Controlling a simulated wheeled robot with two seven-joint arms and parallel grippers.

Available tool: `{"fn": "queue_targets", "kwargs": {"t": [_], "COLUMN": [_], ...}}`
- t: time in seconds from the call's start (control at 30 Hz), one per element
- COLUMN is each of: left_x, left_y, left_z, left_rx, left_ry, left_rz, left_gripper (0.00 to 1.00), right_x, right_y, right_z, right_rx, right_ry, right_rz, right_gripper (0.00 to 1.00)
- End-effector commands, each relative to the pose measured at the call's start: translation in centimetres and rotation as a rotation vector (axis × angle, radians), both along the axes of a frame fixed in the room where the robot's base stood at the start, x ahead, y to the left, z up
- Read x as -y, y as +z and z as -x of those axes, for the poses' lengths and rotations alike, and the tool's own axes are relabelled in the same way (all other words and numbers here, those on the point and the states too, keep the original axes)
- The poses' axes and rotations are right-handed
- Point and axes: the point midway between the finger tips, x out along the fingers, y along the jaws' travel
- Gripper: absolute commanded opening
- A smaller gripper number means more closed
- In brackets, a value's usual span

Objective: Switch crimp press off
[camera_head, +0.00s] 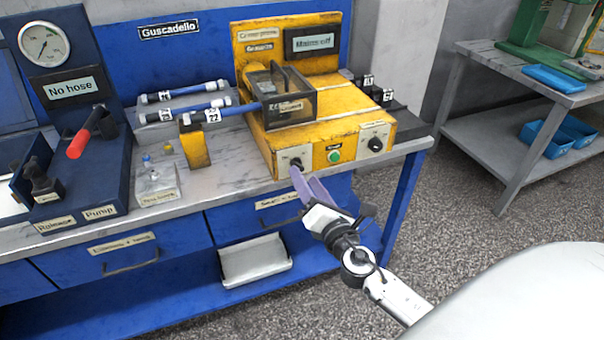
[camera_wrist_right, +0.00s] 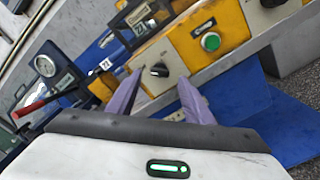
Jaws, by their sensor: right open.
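The yellow crimp press (camera_head: 345,107) stands on the right part of the blue workbench. Its front panel has a black left knob (camera_head: 295,163), a green button (camera_head: 334,156) and a black right knob (camera_head: 375,145). My right gripper (camera_head: 298,174) is open, with its purple fingers pointing at the left knob. In the right wrist view the left knob (camera_wrist_right: 159,70) lies between and just beyond the fingertips; I cannot tell whether they touch it. The green button (camera_wrist_right: 210,41) is to its right. The knob labels are too small to read. My left gripper is not in view.
Blue hoses (camera_head: 185,110) lie at the back of the bench. A yellow block (camera_head: 194,146) stands left of the press. A pump unit with a red lever (camera_head: 85,140) and a gauge (camera_head: 44,44) is at left. Drawers (camera_head: 125,255) are below; a side table (camera_head: 530,85) is at right.

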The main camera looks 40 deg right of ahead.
Motion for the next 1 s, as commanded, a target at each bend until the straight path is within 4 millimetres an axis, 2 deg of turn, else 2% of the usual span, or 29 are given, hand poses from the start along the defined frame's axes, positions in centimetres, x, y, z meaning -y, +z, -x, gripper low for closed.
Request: {"fn": "queue_targets", "kwargs": {"t": [0.1, 0.33, 0.5, 1.0], "left_x": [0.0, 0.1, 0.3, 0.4], "left_y": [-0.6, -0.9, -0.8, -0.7], "left_z": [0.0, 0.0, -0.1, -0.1], "left_rx": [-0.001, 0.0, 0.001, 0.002], "left_ry": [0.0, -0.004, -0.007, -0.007], "left_rz": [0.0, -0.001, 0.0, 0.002], "left_gripper": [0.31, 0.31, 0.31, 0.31], "right_x": [-0.6, -1.3, -1.5, -1.5], "right_y": [-0.3, -0.2, 0.0, -0.1], "right_z": [2.6, 5.5, 6.1, 6.1], "right_rx": [-0.003, -0.001, 0.0, -0.001], "right_ry": [0.001, -0.001, 0.0, 0.0], "right_rz": [-0.001, 0.001, 0.002, -0.002], "right_gripper": [0.47, 0.47, 0.47, 0.47]}}
